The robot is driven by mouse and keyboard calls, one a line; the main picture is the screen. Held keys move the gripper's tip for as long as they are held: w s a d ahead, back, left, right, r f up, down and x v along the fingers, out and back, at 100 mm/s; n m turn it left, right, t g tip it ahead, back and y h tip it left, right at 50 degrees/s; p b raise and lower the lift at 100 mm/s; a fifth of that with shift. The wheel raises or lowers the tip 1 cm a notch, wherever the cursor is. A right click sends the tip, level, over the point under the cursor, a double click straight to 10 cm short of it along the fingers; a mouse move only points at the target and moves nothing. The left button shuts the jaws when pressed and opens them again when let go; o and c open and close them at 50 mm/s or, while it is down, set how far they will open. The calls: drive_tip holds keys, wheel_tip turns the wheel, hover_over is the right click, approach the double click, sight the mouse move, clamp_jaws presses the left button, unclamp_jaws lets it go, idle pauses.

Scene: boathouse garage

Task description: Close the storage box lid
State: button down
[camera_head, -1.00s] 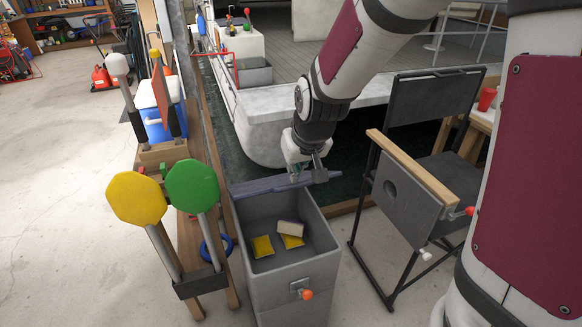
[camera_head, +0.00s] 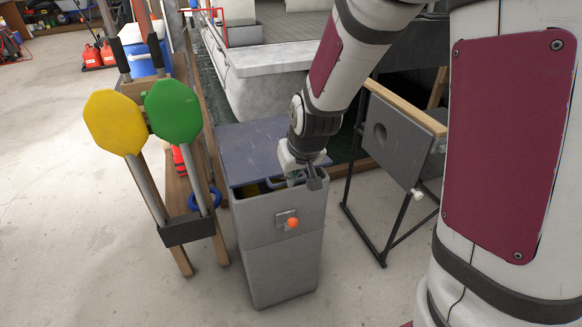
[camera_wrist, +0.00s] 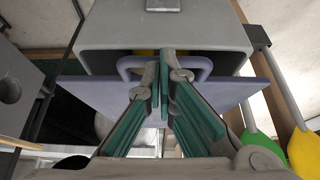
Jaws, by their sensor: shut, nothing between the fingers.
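The grey storage box (camera_head: 282,265) stands on the floor, its front with an orange knob facing me. Its blue-grey lid (camera_head: 258,145) slopes over most of the opening, with a narrow gap at the front edge where yellow shows inside. The lid also shows in the wrist view (camera_wrist: 100,95), with its U-shaped handle (camera_wrist: 204,66) at the near edge of the gap. My gripper (camera_head: 313,182) is over the lid's front right edge. In the wrist view the green-padded fingers (camera_wrist: 165,58) are shut and empty, overlapping the handle; whether they touch it I cannot tell.
A wooden stand with yellow (camera_head: 113,122) and green (camera_head: 173,111) paddles is close on the left. A white boat (camera_head: 260,60) lies behind the box. Open concrete floor (camera_head: 60,200) is at the far left.

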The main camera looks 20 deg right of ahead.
drive_tip(key=shift+s+f+b, duration=0.2)
drive_tip(key=shift+f+b, duration=0.65)
drive_tip(key=shift+f, duration=0.55)
drive_tip(key=shift+s+f+b, duration=0.15)
drive_tip(key=shift+f+b, duration=0.65)
drive_tip(key=shift+f, duration=0.55)
drive_tip(key=shift+r, duration=0.15)
drive_tip(key=v, duration=1)
drive_tip(key=s+r+g, duration=0.2)
drive_tip(key=s+r, duration=0.1)
drive_tip(key=s, duration=1.2)
drive_tip(key=s+r+g, duration=0.3)
drive_tip(key=s+r, duration=0.1)
drive_tip(key=s, duration=1.1)
wheel_tip(320, 180, up, 27)
drive_tip(key=t+p, duration=0.4)
drive_tip(key=p, duration=2.2)
drive_tip(key=shift+w+a, duration=0.15)
drive_tip(key=shift+w, duration=0.15)
